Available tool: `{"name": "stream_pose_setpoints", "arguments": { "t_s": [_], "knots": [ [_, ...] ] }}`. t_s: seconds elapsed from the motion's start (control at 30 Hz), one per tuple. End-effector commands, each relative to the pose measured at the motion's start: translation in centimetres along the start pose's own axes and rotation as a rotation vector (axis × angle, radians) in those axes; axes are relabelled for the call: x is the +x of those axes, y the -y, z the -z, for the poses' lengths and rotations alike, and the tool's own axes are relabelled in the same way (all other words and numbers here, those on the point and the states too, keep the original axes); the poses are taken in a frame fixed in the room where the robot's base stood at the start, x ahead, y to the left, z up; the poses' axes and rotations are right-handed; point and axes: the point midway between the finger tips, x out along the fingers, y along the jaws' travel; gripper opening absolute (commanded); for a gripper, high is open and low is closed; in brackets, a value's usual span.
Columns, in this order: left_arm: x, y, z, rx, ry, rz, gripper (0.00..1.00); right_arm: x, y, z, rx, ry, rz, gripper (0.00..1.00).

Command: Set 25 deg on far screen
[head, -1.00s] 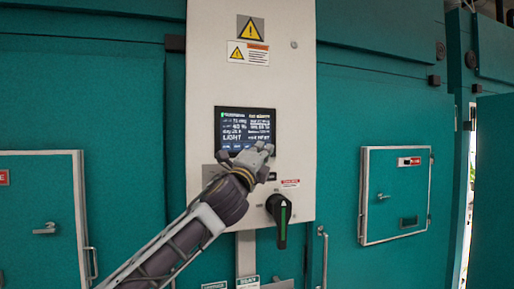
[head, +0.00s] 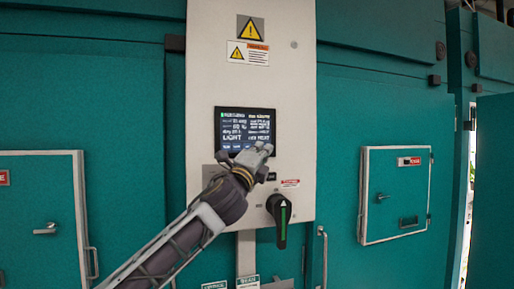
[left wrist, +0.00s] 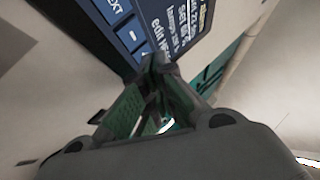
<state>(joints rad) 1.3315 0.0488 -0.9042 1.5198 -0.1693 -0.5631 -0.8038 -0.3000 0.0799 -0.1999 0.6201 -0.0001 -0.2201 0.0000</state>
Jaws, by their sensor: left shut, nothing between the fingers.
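The screen (head: 245,125) is a dark display with white text, set in a pale control panel (head: 215,60) on the teal chamber wall. My left gripper (head: 262,149) is at the screen's lower right edge and covers part of its bottom row. In the left wrist view the screen (left wrist: 175,25) is tilted and close, with a "NEXT" button, a minus button and the words "edit" and "set" legible. My left gripper (left wrist: 155,65) is shut and empty, its fingertips just at the screen's lower edge; I cannot tell whether they touch. My right gripper is not in view.
A black rotary switch (head: 280,210) sticks out below the screen. Yellow warning labels (head: 250,29) are above it. Small chamber doors with handles stand at left (head: 40,215) and right (head: 396,195). The wall around the panel is mostly flat.

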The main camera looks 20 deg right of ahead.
Motion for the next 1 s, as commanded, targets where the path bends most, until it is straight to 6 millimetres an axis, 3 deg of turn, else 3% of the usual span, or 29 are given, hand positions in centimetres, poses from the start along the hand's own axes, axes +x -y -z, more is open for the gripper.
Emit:
{"name": "stream_pose_setpoints", "arguments": {
  "t_s": [1.0],
  "knots": [
    [-1.1,0.7,0.7,0.0,0.0,0.0,0.0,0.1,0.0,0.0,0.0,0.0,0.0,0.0]
  ]
}}
